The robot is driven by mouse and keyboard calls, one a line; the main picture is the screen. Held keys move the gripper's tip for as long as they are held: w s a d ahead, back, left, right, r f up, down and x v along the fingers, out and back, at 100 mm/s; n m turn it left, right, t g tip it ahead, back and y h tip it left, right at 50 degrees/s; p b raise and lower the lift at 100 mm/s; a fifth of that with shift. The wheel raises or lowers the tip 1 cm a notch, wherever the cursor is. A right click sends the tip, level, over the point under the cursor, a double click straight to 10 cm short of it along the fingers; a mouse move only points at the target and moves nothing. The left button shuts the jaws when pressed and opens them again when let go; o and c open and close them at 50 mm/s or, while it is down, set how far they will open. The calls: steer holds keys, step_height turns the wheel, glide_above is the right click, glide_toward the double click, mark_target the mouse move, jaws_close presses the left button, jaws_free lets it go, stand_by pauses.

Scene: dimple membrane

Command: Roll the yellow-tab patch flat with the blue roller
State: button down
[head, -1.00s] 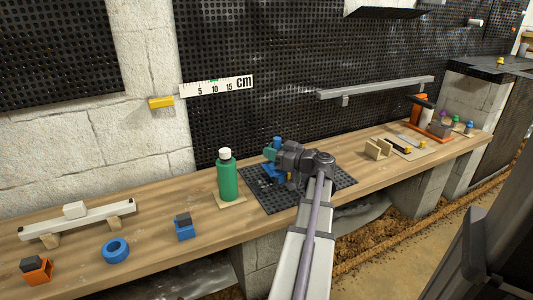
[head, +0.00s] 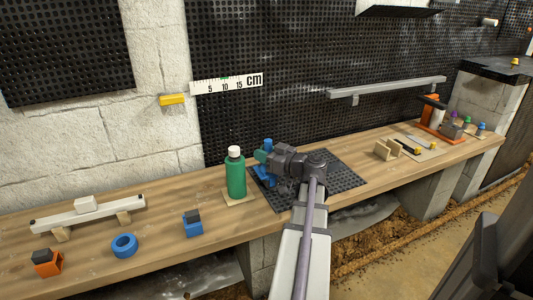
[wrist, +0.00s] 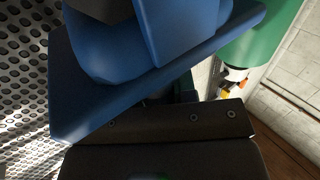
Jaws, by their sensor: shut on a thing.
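My gripper (head: 265,161) is over the left part of a black dimpled mat (head: 345,178) on the bench. It is shut on the blue roller (head: 268,177), of which only blue parts show beside the dark gripper. In the wrist view the blue roller (wrist: 160,70) fills the upper middle, close above a dark jaw bar (wrist: 170,122). I cannot tell whether the roller touches the mat. The yellow-tab patch cannot be made out; my gripper and arm hide part of the mat.
A green bottle (head: 236,178) with a white cap stands close left of my gripper, also in the wrist view (wrist: 262,45). A blue ring (head: 124,246) and a blue block (head: 193,226) lie further left. A wooden holder (head: 386,150) stands right of the mat.

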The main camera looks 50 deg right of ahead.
step_height(320, 180, up, 7)
steer(key=p, duration=0.7)
